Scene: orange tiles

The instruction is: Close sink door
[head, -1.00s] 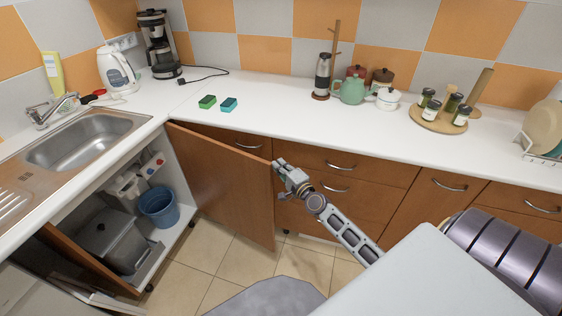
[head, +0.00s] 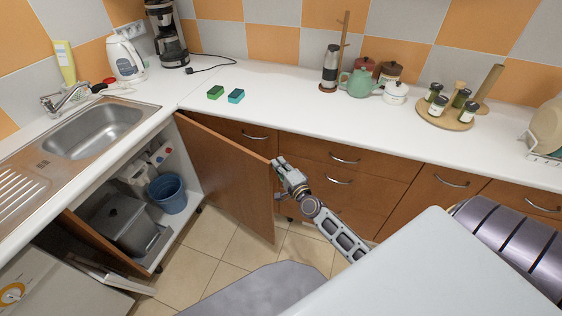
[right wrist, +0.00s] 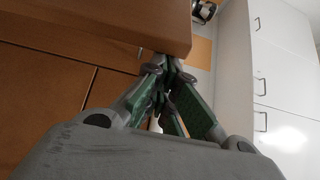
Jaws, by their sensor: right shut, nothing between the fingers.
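The wooden sink door (head: 232,178) stands wide open, hinged near the inner corner of the counter. A second door (head: 100,252) on the left of the sink cabinet is open too. My right gripper (head: 277,163) is at the free outer edge of the first door, near its top corner, on the side away from the cabinet opening. In the right wrist view its fingers (right wrist: 167,68) are closed together with nothing between them, close against the door's edge (right wrist: 150,30). I cannot tell if they touch. My left gripper is not in view.
The open cabinet holds a blue bucket (head: 168,194) and a grey bin (head: 122,222). The steel sink (head: 150,108) is above. Drawers (head: 340,190) stand behind my right gripper. Sponges, a teapot (head: 357,84) and jars are on the counter (head: 290,108). The tiled floor (head: 217,240) below the door is clear.

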